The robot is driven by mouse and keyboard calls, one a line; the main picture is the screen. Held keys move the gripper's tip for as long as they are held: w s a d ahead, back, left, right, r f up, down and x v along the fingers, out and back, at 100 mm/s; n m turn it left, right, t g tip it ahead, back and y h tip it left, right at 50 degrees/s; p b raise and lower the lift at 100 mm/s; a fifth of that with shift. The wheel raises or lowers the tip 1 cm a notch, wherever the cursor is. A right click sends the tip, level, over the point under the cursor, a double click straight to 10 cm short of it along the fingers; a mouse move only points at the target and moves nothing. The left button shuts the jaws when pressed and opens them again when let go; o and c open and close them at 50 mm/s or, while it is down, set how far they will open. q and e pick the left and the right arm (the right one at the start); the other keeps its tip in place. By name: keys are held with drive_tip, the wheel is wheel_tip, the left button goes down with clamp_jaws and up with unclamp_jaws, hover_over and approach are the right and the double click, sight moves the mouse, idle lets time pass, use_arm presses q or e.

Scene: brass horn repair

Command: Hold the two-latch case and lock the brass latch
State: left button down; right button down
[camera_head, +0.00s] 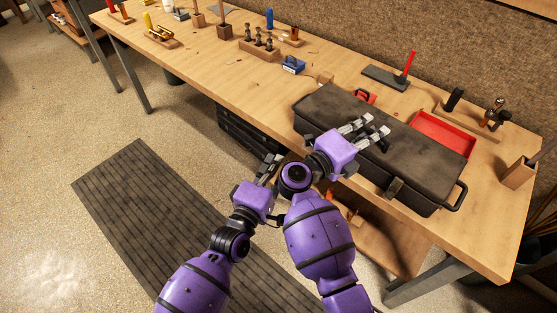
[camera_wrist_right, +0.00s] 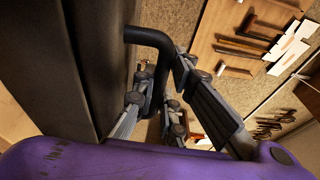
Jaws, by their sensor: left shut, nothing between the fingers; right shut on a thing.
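The two-latch case (camera_head: 330,107) is a long dark box on the bench. A dull brass-coloured latch (camera_head: 395,188) shows on its front side, towards the right end; a second latch is not visible and may lie behind my right arm. My right gripper (camera_head: 367,131) reaches over the lid. In the right wrist view its fingers close around a black bar handle (camera_wrist_right: 150,38) standing off a dark surface, apparently the case's lid. My left gripper (camera_head: 271,167) is shut and empty, apart from the case, in front of its left end.
A small blue box (camera_head: 293,65) and wooden tool blocks (camera_head: 259,48) stand further left. A black side handle (camera_head: 456,197) juts from the case's right end. The bench's front edge runs just before the case.

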drive_tip(key=shift+f, duration=0.2)
drive_tip(key=c, duration=1.7)
unclamp_jaws()
